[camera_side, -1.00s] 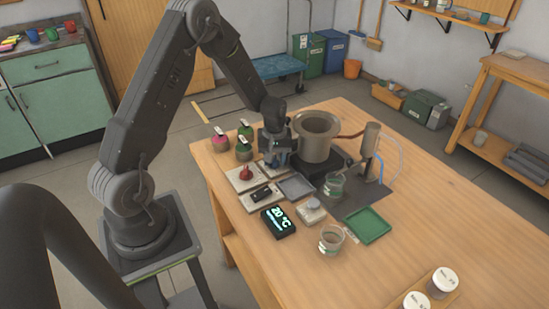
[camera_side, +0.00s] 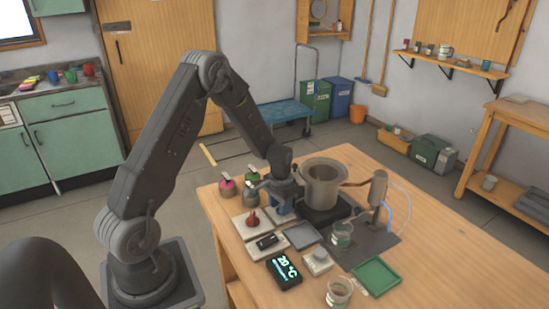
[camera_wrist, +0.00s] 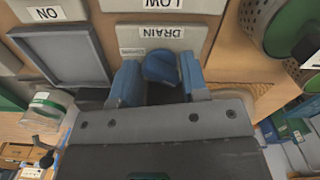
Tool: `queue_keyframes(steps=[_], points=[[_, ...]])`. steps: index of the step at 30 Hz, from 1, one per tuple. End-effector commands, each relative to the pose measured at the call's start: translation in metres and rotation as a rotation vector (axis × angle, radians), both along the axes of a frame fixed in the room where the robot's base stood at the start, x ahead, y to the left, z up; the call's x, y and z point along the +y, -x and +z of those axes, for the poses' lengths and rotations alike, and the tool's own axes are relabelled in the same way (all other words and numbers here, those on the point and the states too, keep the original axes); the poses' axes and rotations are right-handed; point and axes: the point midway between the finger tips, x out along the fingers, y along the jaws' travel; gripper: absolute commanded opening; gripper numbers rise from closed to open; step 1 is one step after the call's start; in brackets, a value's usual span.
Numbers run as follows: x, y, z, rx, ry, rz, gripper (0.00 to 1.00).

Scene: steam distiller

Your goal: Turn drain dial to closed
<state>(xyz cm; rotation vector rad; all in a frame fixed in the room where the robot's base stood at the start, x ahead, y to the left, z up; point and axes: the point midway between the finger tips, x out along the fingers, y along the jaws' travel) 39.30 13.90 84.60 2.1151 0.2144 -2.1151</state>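The drain dial (camera_wrist: 160,66) is a blue knob on a grey plate (camera_wrist: 195,40) with an upside-down DRAIN label in the wrist view. A small label (camera_wrist: 132,51) too small to read sits left of the dial. My gripper (camera_wrist: 160,78) has its two blue fingers on either side of the dial, with the knob between their tips. I cannot tell if the fingers press on it. In the side view my gripper (camera_side: 284,207) is down by the pot, and the dial is hidden there.
A metal pot (camera_side: 322,185) stands close right of my gripper. A red dial (camera_side: 253,218), a black switch (camera_side: 267,241) and a grey tray (camera_side: 301,235) are close in front. Small jars (camera_side: 228,187) stand left. A glass beaker (camera_side: 342,232) and a green tray (camera_side: 376,275) lie further right.

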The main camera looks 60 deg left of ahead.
Motion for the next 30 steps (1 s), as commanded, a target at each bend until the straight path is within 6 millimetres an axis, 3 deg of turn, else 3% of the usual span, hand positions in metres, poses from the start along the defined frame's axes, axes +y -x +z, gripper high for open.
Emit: queue_keyframes(steps=[18,30], points=[[0.004,-0.001,0.0,-0.002,0.0,-0.728,0.4],[0.004,-0.002,0.08,-0.005,-0.005,-0.727,0.4]])
